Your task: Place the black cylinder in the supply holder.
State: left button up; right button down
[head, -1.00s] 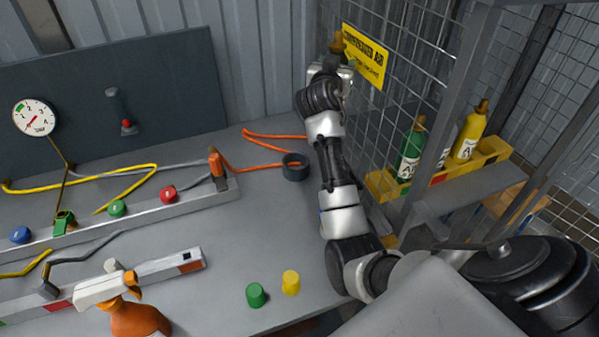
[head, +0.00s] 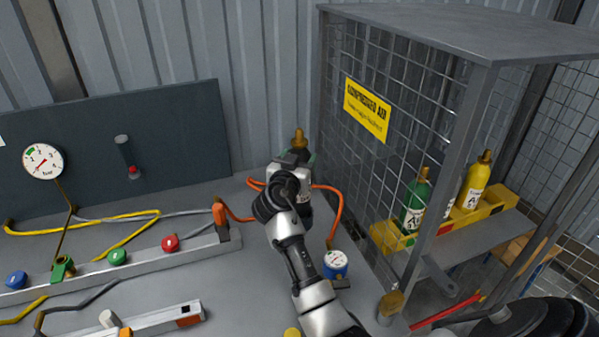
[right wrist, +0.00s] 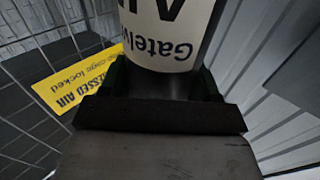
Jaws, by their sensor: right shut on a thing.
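My right gripper (head: 297,170) is shut on a dark cylinder with a brass valve (head: 299,141), held upright over the back right of the bench. I take this as the black cylinder; my gripper hides most of its body. In the right wrist view, its white label (right wrist: 168,32) and grey lower part show against the gripper (right wrist: 160,105). The supply holder, seen earlier as a dark round ring by the orange hose, is now hidden behind my right gripper and arm. I cannot tell whether the cylinder's base touches it. My left gripper is out of view.
A mesh cage (head: 480,70) with a yellow sign (head: 367,110) stands right of the bench. Inside, a yellow rack (head: 391,238) holds a green (head: 415,205) and a yellow cylinder (head: 474,185).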

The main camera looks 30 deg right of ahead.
jog(key=shift+f, duration=1.85)
jog(key=c, duration=0.7)
grip_release()
jog(key=shift+f, duration=0.2)
jog(key=o, duration=0.5)
jog(key=shift+r, duration=0.1)
jog(key=shift+c, duration=0.2)
